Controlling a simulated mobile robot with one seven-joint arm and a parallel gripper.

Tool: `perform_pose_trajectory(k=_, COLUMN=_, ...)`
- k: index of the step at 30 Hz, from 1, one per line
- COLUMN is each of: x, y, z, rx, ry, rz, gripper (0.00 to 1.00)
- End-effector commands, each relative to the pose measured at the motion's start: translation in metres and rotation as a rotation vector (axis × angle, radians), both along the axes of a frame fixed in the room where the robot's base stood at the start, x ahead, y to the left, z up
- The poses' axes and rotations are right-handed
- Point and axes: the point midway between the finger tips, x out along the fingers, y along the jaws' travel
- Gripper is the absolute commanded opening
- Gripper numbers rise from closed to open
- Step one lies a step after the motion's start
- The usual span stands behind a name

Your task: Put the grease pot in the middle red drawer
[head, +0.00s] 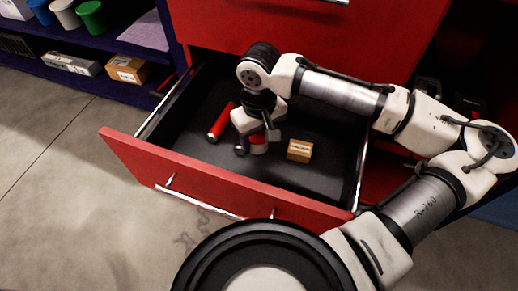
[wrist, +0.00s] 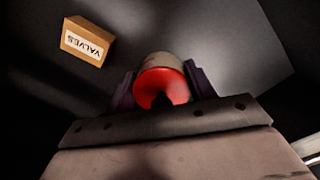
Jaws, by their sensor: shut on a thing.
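The middle red drawer (head: 150,172) is pulled open in the head view. My gripper (head: 253,147) reaches down inside it. The gripper is shut on a small round pot with a red top and pale side, which I take to be the grease pot (head: 259,145). In the wrist view the pot (wrist: 160,82) sits between the two fingers (wrist: 163,88). The pot is low in the drawer; I cannot tell whether it touches the drawer floor. My gripper partly hides it in the head view.
A box marked VALVES (head: 299,150) lies in the drawer, right of the pot; it also shows in the wrist view (wrist: 86,41). A red cylinder (head: 221,122) lies to the left. Blue shelves (head: 120,45) with cups and boxes stand at upper left. Bare drawer floor lies around these things.

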Motion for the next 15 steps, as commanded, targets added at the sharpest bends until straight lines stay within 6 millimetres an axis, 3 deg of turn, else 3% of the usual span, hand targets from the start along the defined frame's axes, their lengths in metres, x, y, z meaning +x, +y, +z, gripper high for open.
perform_pose_trajectory(k=9, x=0.000, y=0.000, z=-0.041, rx=-0.001, ry=-0.001, rz=0.000, gripper=0.15)
perform_pose_trajectory(k=15, x=0.000, y=0.000, z=-0.042, rx=0.000, ry=-0.001, rz=0.000, gripper=0.15)
